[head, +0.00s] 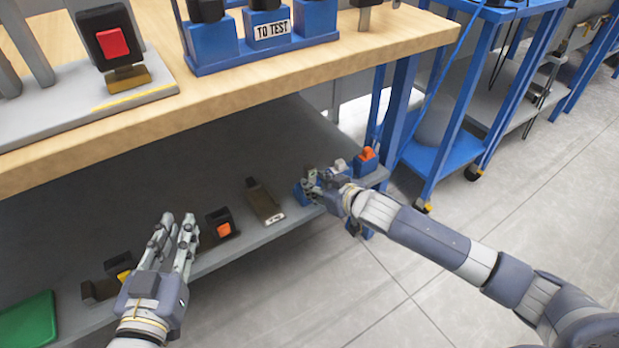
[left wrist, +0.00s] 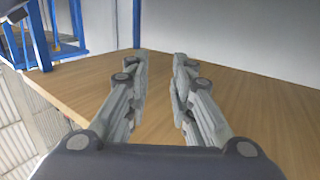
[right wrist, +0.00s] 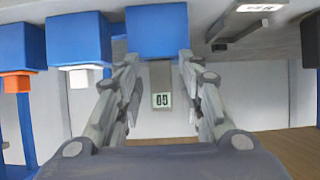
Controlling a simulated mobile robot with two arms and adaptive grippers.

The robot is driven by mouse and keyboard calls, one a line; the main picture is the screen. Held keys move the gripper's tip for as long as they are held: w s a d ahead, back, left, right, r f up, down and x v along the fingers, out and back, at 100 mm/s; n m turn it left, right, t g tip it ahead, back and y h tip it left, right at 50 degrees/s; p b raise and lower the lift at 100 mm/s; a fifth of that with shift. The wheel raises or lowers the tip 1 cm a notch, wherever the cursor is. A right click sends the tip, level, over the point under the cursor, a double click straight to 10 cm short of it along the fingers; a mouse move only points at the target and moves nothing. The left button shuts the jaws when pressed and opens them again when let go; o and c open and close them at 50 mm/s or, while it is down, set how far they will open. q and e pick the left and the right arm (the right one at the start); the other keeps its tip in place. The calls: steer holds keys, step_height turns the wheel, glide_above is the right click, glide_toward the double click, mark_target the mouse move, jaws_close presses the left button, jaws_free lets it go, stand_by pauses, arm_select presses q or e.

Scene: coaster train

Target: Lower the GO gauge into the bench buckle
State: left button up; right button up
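The GO gauge (right wrist: 161,86) is a grey upright plate with a white "GO" label at a blue block (right wrist: 157,32) in the right wrist view. My right gripper (right wrist: 157,62) is open, with a finger on either side of the gauge and visible gaps. In the head view my right gripper (head: 318,182) is at the lower shelf's front edge and largely hides the gauge. The bench buckle (head: 112,44), black with a red button, stands on a grey plate on the bench top. My left gripper (head: 174,233) is open and empty in front of the shelf; its fingers also show in the left wrist view (left wrist: 155,70).
The lower shelf (head: 236,262) holds a black buckle (head: 221,224) with an orange button, a brown labelled piece (head: 264,200), a green tray (head: 27,322) and a blue block with an orange top (head: 367,157). The bench top (head: 350,48) overhangs the shelf. A "TO TEST" rack (head: 215,66) stands on it.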

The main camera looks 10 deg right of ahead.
steer(key=shift+p, duration=0.35)
arm_select(q)
steer(key=f, duration=0.1)
steer(key=f+g, duration=0.1)
steer(key=s+a+f+g, duration=0.1)
steer(key=shift+f+y, duration=0.3)
steer(key=shift+f, duration=0.05)
stand_by(0.4)
arm_select(e)
steer(key=shift+c, duration=0.2)
jaws_close()
arm_select(q)
steer(key=shift+d, duration=0.1)
arm_select(e)
steer(key=shift+r, duration=0.1)
arm_select(q)
steer(key=shift+f, duration=0.1)
